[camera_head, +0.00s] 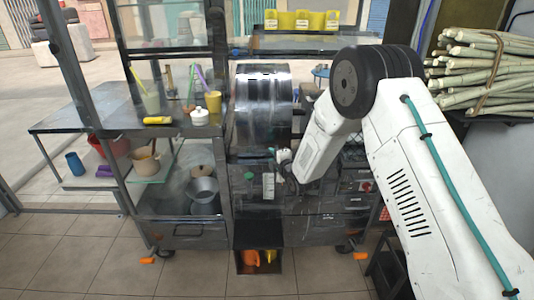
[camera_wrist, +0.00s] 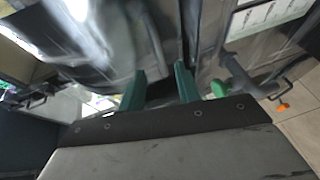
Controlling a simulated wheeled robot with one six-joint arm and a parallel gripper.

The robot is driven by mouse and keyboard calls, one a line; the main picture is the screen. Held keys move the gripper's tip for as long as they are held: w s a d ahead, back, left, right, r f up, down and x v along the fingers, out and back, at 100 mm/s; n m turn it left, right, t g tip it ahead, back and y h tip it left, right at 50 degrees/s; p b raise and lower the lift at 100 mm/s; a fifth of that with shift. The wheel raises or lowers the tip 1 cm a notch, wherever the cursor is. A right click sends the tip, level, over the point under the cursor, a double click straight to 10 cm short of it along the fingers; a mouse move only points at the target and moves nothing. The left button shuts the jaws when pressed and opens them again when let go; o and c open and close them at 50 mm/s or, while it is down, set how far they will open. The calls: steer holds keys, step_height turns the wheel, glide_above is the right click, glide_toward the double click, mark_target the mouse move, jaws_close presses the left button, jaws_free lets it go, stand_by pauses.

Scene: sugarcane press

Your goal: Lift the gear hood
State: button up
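The gear hood (camera_head: 263,108), a shiny curved metal cover, sits on the press in the middle of the head view. It appears down over the machine. In the wrist view its reflective metal (camera_wrist: 95,40) fills the upper left. My gripper (camera_head: 276,154) is at the hood's lower front edge, partly hidden by my wrist. In the wrist view my gripper (camera_wrist: 160,75) has its two green fingers apart, pointing at the metal front. A dark strip shows between the fingers; I cannot tell whether they touch anything.
A green button (camera_head: 249,176) is on the press front, left of my gripper; it also shows in the wrist view (camera_wrist: 219,88). A side shelf (camera_head: 88,120) with cups and a white pot (camera_head: 199,117) stands left. Sugarcane (camera_head: 485,70) is piled right. The tiled floor in front is mostly clear.

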mark_target(266, 151)
steer(key=x, duration=0.5)
steer(key=shift+w+a+f, duration=0.1)
steer(key=shift+w+a, duration=0.05)
steer(key=shift+w, duration=0.2)
jaws_close()
